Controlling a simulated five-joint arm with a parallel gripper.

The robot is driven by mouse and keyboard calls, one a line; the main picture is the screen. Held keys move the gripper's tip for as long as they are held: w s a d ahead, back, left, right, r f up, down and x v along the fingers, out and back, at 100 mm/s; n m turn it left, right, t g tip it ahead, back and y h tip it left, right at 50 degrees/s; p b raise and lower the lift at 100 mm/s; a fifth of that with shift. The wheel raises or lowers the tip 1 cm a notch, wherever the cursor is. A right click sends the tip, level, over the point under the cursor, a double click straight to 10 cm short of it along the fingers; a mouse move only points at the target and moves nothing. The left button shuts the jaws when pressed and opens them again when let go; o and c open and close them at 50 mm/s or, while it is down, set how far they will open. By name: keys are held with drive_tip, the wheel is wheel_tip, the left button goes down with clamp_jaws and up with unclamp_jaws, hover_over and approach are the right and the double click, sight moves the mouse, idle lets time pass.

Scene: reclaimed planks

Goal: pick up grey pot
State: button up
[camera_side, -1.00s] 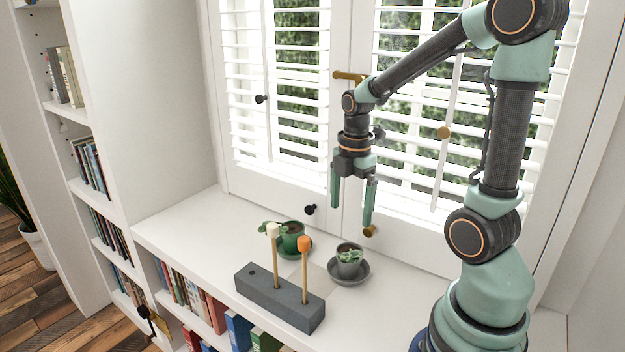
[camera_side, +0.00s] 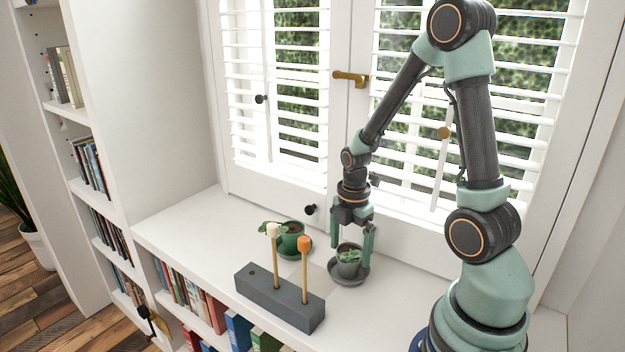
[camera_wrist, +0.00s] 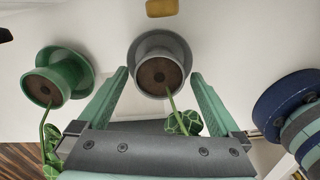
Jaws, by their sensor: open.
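The grey pot (camera_side: 348,265) stands upright on a grey saucer (camera_side: 346,281) on the white sill, with a small green plant in it. It also shows in the wrist view (camera_wrist: 158,76), at the upper middle. My gripper (camera_side: 351,250) is open and points down at the pot, with a finger to each side of its rim in the side view. In the wrist view the two green fingers (camera_wrist: 158,82) flank the pot with gaps on both sides.
A green pot (camera_side: 291,238) on a green saucer stands to the left of the grey pot. A dark block (camera_side: 280,297) with two upright sticks, tipped white and orange, stands in front. The shuttered window (camera_side: 440,130) rises close behind. The sill's left end is clear.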

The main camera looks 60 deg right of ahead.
drive_tip(key=shift+f, duration=0.95)
drive_tip(key=shift+w, duration=0.1)
clamp_jaws()
drive_tip(key=shift+r, duration=0.15)
drive_tip(key=shift+r, duration=1.75)
drive_tip(key=w+a+r, duration=0.1)
drive_tip(key=w+a, duration=0.3)
drive_tip(key=w, duration=0.4)
drive_tip(key=w+a+r, duration=0.1)
drive_tip(key=w+a, duration=0.3)
drive_tip(key=w, duration=0.3)
drive_tip(key=shift+w+a+r, duration=0.35)
drive_tip(key=shift+r, duration=0.05)
